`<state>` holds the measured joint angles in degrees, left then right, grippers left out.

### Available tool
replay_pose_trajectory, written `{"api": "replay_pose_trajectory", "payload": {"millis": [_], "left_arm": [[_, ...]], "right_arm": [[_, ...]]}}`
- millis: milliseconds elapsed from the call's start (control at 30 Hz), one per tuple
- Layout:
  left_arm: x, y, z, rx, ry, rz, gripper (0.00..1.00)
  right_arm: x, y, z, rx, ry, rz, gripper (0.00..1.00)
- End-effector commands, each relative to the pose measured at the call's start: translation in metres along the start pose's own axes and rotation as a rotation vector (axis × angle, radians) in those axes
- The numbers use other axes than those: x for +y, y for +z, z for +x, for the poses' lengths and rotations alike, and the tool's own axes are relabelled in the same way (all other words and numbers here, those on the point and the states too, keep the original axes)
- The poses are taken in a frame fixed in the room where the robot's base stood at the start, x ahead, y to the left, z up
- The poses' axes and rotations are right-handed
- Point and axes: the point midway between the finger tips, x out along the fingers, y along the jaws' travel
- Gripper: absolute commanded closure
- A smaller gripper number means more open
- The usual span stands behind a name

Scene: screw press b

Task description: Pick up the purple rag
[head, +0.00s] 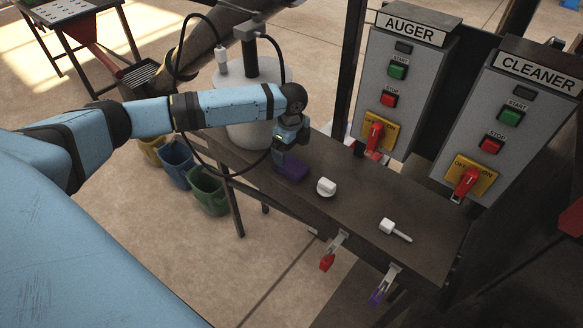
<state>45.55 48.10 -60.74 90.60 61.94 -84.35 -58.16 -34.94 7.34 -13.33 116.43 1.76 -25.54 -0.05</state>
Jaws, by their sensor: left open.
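My left arm reaches in from the left over the bench. My right gripper is not in view.
A white knob (326,187) and a white handled piece (395,230) lie on the bench. Red (327,262) and purple (376,297) pieces hang at its front edge. The AUGER (391,85) and CLEANER (505,130) panels stand behind. Buckets (207,190) sit on the floor at left.

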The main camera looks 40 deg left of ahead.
Motion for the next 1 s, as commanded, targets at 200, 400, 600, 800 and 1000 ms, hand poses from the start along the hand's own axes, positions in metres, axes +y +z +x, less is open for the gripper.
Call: {"api": "replay_pose_trajectory", "payload": {"millis": [200,400,600,800,1000], "left_arm": [[0.000,0.000,0.021,0.000,-0.002,-0.001,0.01],[-0.001,-0.001,0.037,0.000,0.000,-0.001,0.01],[-0.002,-0.002,0.067,0.001,-0.001,-0.001,0.01],[-0.002,-0.002,0.074,0.000,-0.003,-0.001,0.01],[-0.002,-0.002,0.073,0.000,-0.003,-0.001,0.29]], "right_arm": [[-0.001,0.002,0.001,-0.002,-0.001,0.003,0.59],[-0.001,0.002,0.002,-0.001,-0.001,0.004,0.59],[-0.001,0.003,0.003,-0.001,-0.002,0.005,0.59],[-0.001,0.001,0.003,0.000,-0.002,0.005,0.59],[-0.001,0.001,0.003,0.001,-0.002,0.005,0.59]]}}
